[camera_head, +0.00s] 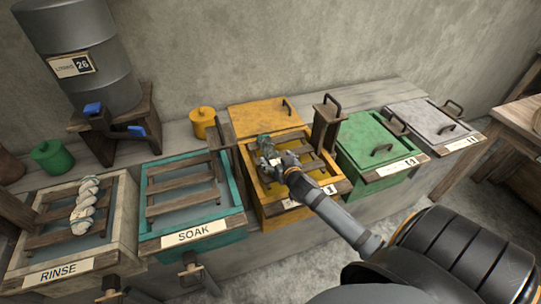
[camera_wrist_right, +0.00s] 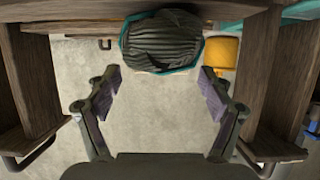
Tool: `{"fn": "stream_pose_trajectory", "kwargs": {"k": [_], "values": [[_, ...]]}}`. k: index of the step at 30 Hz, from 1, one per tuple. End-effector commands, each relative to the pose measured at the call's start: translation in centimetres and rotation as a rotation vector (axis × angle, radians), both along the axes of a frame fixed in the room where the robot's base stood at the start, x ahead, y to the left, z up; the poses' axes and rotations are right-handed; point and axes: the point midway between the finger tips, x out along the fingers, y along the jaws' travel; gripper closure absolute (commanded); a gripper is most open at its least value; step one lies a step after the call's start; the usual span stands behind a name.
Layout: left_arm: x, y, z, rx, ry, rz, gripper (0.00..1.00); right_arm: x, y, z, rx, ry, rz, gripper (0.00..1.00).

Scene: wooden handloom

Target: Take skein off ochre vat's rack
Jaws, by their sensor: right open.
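The ochre vat (camera_head: 261,211) stands in the middle of the row with a slatted wooden rack across its top. A grey-green skein (camera_head: 264,143) is at the rack, partly hidden by my right gripper (camera_head: 278,162). In the right wrist view the skein (camera_wrist_right: 162,42) is a dark ribbed bundle at the top centre, ahead of the fingers. My right gripper (camera_wrist_right: 161,80) is open, with nothing between its fingertips in that view. Whether a finger touches the skein cannot be told. My left gripper is not in view.
The teal SOAK vat (camera_head: 193,237) is left of the ochre vat, and the RINSE vat (camera_head: 66,268) holds a pale twisted skein (camera_head: 84,205). A lidded green vat (camera_head: 378,147) and grey vat (camera_head: 428,123) stand right. Wooden posts (camera_head: 325,128) flank the ochre rack.

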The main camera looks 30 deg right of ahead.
Motion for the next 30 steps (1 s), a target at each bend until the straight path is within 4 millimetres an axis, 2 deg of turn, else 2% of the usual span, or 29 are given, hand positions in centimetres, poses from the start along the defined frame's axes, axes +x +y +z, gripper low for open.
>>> {"fn": "stream_pose_trajectory", "kwargs": {"k": [4,12,20,30], "values": [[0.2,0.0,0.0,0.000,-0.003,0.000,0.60,0.7,-0.2,-0.6,0.002,0.001,-0.003,0.19],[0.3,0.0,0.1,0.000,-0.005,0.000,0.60,4.2,-0.9,-2.5,0.001,0.002,0.000,0.19],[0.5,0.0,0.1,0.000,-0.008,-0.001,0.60,4.4,-0.9,-2.6,0.000,0.001,0.001,0.20],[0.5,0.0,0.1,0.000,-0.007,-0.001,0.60,4.4,-0.9,-2.6,0.000,0.002,0.000,0.66]]}}
